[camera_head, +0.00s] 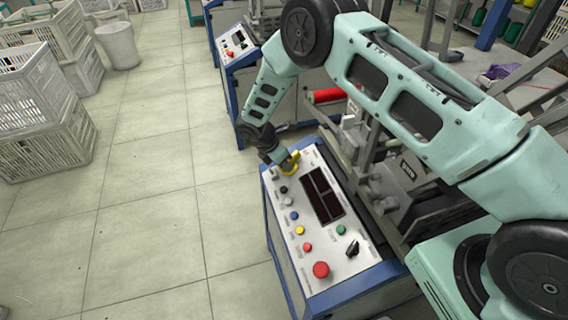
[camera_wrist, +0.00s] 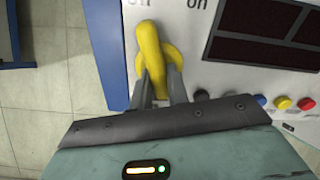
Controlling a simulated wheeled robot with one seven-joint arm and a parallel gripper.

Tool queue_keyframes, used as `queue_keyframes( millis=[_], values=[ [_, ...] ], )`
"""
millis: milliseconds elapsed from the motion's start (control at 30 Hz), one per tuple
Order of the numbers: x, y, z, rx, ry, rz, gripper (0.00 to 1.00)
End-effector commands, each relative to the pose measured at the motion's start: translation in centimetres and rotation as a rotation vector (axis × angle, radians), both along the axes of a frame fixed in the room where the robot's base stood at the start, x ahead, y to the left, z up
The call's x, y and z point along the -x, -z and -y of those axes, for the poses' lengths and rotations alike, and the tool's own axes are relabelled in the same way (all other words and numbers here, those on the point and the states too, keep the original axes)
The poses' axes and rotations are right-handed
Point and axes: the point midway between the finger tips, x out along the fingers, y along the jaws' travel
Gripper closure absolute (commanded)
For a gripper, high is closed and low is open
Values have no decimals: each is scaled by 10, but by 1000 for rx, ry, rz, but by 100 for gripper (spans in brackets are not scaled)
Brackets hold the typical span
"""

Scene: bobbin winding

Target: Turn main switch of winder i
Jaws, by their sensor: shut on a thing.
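The winder's control panel (camera_head: 305,215) is light grey with a blue frame and stands below my arm. Its main switch is a yellow rotary handle (camera_wrist: 152,60) at the panel's far left corner; it also shows in the head view (camera_head: 290,165). My gripper (camera_wrist: 160,88) is shut on the lower part of the yellow handle, one finger on each side. The handle lies almost upright in the wrist view, tilted slightly left at its top. The letters "on" show to its right, and a partly hidden label shows at its top left.
The panel also bears a dark display (camera_head: 322,195), several coloured buttons, a black selector (camera_head: 352,248) and a red emergency button (camera_head: 321,270). A second winder panel (camera_head: 236,42) stands behind. White crates (camera_head: 40,110) stand at the left. The tiled floor between is clear.

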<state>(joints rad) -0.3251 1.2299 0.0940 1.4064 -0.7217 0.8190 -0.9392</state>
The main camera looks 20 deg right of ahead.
Motion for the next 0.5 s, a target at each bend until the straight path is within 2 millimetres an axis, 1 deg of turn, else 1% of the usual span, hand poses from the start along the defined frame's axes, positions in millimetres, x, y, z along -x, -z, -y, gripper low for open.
queue_keyframes(
  millis=[200, 500],
  values=[
    [0, -1, 0, 0, -115, -54, 100],
    [1, -1, 0, 0, -192, -88, 100]
  ],
)
